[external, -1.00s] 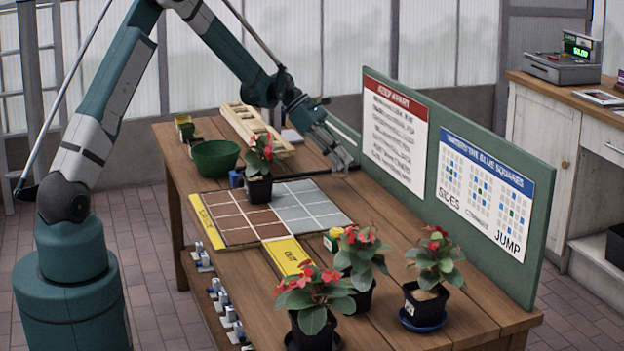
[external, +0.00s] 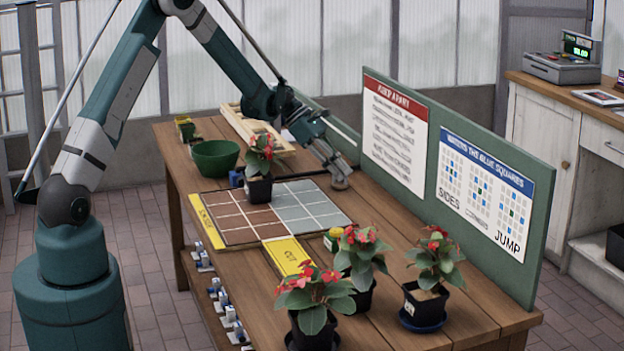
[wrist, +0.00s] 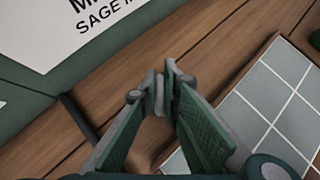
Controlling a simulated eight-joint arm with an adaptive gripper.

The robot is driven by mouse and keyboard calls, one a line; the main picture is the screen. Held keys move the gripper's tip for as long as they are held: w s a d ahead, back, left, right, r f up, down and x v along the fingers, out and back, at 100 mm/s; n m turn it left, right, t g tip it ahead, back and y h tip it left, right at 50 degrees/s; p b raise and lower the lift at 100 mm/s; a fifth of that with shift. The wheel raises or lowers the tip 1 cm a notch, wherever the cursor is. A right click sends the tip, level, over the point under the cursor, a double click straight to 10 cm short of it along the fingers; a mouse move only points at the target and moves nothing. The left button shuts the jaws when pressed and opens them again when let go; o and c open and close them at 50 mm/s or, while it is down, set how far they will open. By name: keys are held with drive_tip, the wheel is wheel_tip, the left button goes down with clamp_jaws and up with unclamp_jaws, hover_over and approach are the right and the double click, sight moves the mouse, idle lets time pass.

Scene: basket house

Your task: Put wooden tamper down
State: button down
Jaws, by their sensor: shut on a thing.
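My gripper (external: 338,180) is low over the far side of the wooden table, between the grey grid squares and the green board. In the wrist view its fingertips (wrist: 160,92) are close together, shut on a small greyish piece. This piece, which I take for the wooden tamper (wrist: 159,100), is mostly hidden by the fingers. In the external view a small pale round shape shows at the fingertips, at or just above the tabletop. I cannot tell whether it touches the wood.
The green board (external: 450,180) stands close behind my gripper. The grid mat (external: 315,205) lies in front. A potted red-flowered plant (external: 259,188) stands left of my gripper, with a green bowl (external: 215,158) and a wooden crate (external: 240,122) beyond. Several plants stand nearer the camera.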

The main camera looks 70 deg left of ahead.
drive_tip(key=shift+f, duration=0.15)
drive_tip(key=c, duration=2.6)
unclamp_jaws()
drive_tip(key=shift+o, duration=0.2)
drive_tip(key=shift+r, duration=0.3)
drive_tip(key=p+v, duration=0.2)
drive_tip(key=v, duration=1)
drive_tip(key=shift+f, duration=0.1)
